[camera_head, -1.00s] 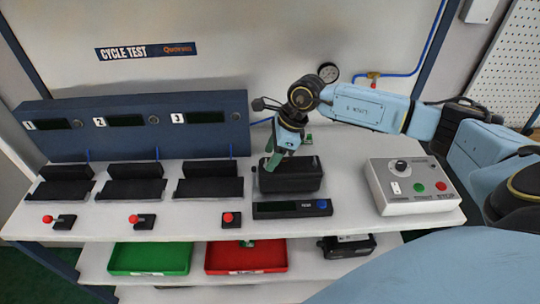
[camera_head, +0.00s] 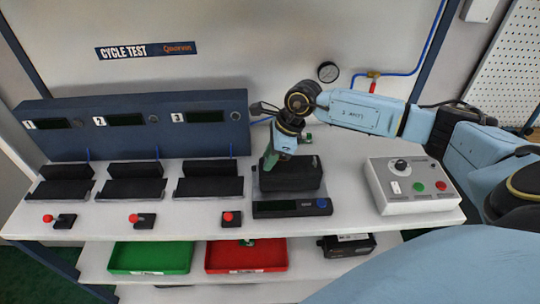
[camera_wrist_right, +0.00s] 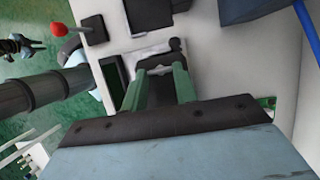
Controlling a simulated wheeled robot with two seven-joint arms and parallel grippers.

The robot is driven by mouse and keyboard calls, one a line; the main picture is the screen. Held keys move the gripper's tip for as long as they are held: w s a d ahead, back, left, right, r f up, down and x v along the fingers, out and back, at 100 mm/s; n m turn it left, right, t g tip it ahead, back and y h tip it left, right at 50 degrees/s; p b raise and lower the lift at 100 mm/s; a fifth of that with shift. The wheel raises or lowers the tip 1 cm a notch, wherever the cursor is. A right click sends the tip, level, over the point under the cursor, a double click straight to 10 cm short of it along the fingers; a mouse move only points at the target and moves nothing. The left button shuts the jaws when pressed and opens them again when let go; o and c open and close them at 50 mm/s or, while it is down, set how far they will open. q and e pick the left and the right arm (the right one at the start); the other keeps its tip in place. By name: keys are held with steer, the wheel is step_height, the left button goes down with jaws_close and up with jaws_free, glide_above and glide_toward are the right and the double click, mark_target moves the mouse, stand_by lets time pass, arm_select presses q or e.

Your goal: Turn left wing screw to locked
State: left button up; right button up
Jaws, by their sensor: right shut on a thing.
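A black box-shaped device (camera_head: 305,176) is at the scale with the dark display and blue button (camera_head: 318,203), right of the third station. My right gripper (camera_head: 268,163) reaches down over the device's left part and is shut on it. In the right wrist view its green fingers (camera_wrist_right: 160,88) are on either side of the dark device (camera_wrist_right: 150,12). Whether the device touches the scale is unclear. I cannot make out a left wing screw; the gripper covers part of the device. A small dark gripper-like shape (camera_wrist_right: 22,46), possibly my left gripper, shows in the wrist view; its jaws are unclear.
Three numbered stations with black cradles (camera_head: 208,188) and red-knobbed levers (camera_head: 228,217) stand on the left. A grey control box (camera_head: 412,187) stands on the right. Green (camera_head: 150,258) and red (camera_head: 245,256) trays lie on the lower shelf. The bench between scale and control box is clear.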

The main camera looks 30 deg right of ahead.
steer(key=shift+m, duration=0.3)
steer(key=m+t, duration=0.1)
steer(key=m, duration=0.1)
steer(key=shift+s+a+m+h, duration=0.1)
steer(key=shift+s+m+h, duration=0.05)
steer(key=shift+m+h, duration=0.25)
steer(key=m, duration=0.1)
steer(key=m+h, duration=0.1)
steer(key=m, duration=0.1)
steer(key=shift+s+a+m+t, duration=0.1)
steer(key=shift+a+m+t, duration=0.1)
steer(key=shift+m+t, duration=0.15)
steer(key=m+h, duration=0.1)
steer(key=m, duration=0.1)
steer(key=m+b, duration=0.1)
steer(key=m, duration=0.1)
steer(key=m+h+b, duration=0.1)
steer(key=m, duration=0.1)
steer(key=shift+a+t+h, duration=0.25)
steer(key=shift+a+h, duration=0.05)
steer(key=shift+a+m+h+b, duration=0.15)
steer(key=shift+m+h+b, duration=0.75)
steer(key=shift+m, duration=1.45)
steer(key=o, duration=1)
